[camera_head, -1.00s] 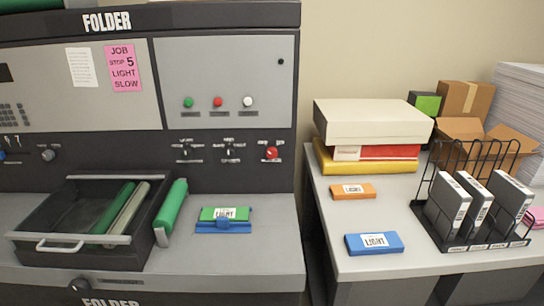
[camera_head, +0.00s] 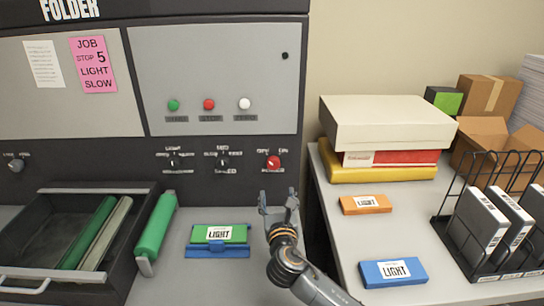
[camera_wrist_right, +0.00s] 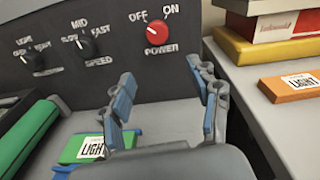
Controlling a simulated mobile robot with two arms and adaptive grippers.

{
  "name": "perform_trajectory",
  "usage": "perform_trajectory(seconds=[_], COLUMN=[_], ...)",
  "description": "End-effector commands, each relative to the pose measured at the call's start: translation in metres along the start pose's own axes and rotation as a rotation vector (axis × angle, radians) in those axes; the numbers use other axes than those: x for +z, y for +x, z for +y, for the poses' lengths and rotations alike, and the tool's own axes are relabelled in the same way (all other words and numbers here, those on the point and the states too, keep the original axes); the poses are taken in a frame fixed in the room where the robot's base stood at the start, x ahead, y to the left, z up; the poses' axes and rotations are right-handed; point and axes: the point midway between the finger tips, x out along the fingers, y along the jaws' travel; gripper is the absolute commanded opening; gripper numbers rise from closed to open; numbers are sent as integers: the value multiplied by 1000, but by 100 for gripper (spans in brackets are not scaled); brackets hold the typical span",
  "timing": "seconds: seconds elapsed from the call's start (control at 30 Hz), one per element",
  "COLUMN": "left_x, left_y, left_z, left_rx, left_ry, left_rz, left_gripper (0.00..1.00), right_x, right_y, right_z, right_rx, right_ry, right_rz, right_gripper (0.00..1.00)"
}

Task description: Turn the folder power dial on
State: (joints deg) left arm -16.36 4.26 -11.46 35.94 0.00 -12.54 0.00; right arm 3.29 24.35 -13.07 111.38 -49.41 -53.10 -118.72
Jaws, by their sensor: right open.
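The red power dial (camera_head: 273,162) sits at the right end of the folder's lower black panel. It also shows in the right wrist view (camera_wrist_right: 157,31), between the labels OFF and ON above POWER. Its white mark appears to point up-left, toward OFF. My right gripper (camera_head: 279,198) is open and empty, just below the dial in the head view. In the right wrist view its two fingers (camera_wrist_right: 165,92) stand apart, with the dial beyond them; they do not touch it. My left gripper is not in view.
Two black dials (camera_head: 222,162) sit left of the power dial. Green, red and white buttons (camera_head: 209,104) are above. A green LIGHT cassette (camera_head: 219,234) and green roller (camera_head: 155,228) lie on the folder's shelf. The right table holds boxes (camera_head: 385,122) and a wire rack (camera_head: 475,262).

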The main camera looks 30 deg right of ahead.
Motion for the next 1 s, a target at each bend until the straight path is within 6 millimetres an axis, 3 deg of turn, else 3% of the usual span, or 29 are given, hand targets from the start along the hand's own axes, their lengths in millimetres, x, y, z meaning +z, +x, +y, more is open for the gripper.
perform_trajectory(seconds=[0.1,0.17,0.4,0.53,0.67,0.83,1.0], left_x=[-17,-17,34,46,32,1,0], left_y=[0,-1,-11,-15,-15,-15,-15], left_z=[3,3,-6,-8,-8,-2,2], left_rx=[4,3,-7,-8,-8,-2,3], left_ry=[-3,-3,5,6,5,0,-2], left_rz=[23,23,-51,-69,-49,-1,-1], left_gripper=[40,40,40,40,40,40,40], right_x=[6,6,8,8,8,8,7], right_y=[7,12,54,82,106,128,139], right_z=[1,1,0,0,0,1,1], right_rx=[1,1,-1,-1,-1,0,1], right_ry=[-54,-59,-54,-52,-52,-51,-51], right_rz=[-21,-23,-20,-19,-19,-19,-18], right_gripper=[62,62,62,62,62,62,62])
